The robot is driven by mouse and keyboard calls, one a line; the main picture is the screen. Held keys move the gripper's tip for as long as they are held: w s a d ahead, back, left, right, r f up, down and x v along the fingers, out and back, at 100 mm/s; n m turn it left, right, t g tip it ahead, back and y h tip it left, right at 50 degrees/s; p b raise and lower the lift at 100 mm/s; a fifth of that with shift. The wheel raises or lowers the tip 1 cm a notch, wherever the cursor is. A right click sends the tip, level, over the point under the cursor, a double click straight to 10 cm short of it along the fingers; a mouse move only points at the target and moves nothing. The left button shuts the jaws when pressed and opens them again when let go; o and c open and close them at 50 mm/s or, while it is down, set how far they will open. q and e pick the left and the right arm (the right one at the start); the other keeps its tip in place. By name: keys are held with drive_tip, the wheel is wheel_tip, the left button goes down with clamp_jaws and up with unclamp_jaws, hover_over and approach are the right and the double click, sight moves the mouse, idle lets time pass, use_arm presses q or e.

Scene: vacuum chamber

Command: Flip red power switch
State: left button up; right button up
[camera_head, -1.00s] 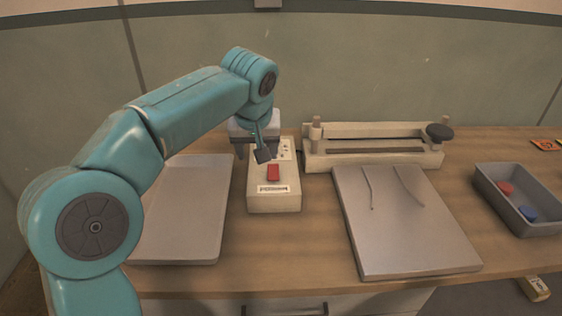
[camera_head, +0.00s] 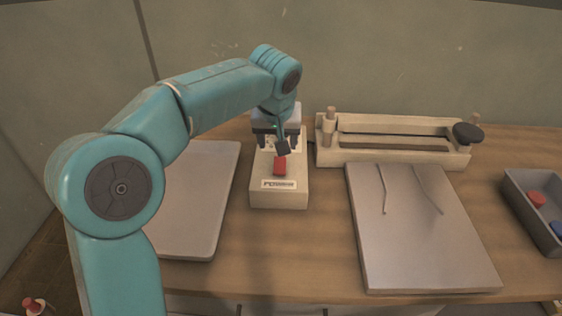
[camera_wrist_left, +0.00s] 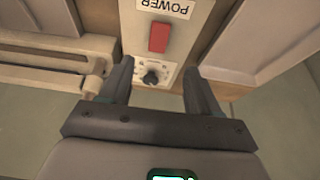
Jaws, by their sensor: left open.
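The red power switch (camera_head: 280,167) is a small red rocker on top of a cream power box (camera_head: 280,198) with a "POWER" label, on the wooden bench. In the left wrist view the switch (camera_wrist_left: 159,37) lies just beyond the fingertips, between their lines. My left gripper (camera_head: 280,146) is over the rear of the box, close behind the switch. In the left wrist view its fingers (camera_wrist_left: 158,66) are apart and empty, either side of a black knob (camera_wrist_left: 151,77) on the box. Whether a fingertip touches the box cannot be told. My right gripper is not seen.
A grey tray (camera_head: 205,215) lies left of the box, partly behind my arm. A flat grey plate (camera_head: 420,245) with two thin rods lies right. A cream fixture with a black knob (camera_head: 395,158) stands behind it. A grey bin (camera_head: 528,205) holds red and blue pieces at far right.

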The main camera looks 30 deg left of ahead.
sight(280, 165)
use_arm(q)
drive_tip(key=x, duration=1.1)
drive_tip(key=shift+f, duration=0.25)
drive_tip(key=shift+w, duration=0.15)
drive_tip(key=c, duration=1.1)
drive_tip(key=shift+o, duration=0.3)
drive_tip(key=r+g+p, duration=0.1)
drive_tip(key=p, duration=0.4)
drive_tip(key=shift+w+a+r+h, duration=0.1)
drive_tip(key=shift+w+r+h, duration=0.05)
drive_tip(key=shift+h, duration=0.15)
drive_tip(key=g+p, duration=0.1)
drive_tip(key=p, duration=0.3)
drive_tip(key=g+h+p, duration=0.1)
drive_tip(key=p, duration=0.4)
drive_tip(key=shift+w+a+g, duration=0.2)
drive_tip(key=shift+w+g, duration=0.1)
drive_tip(key=shift+w, duration=0.05)
drive_tip(key=shift+f+h, duration=0.3)
drive_tip(key=shift+f, duration=0.15)
drive_tip(key=o, duration=1)
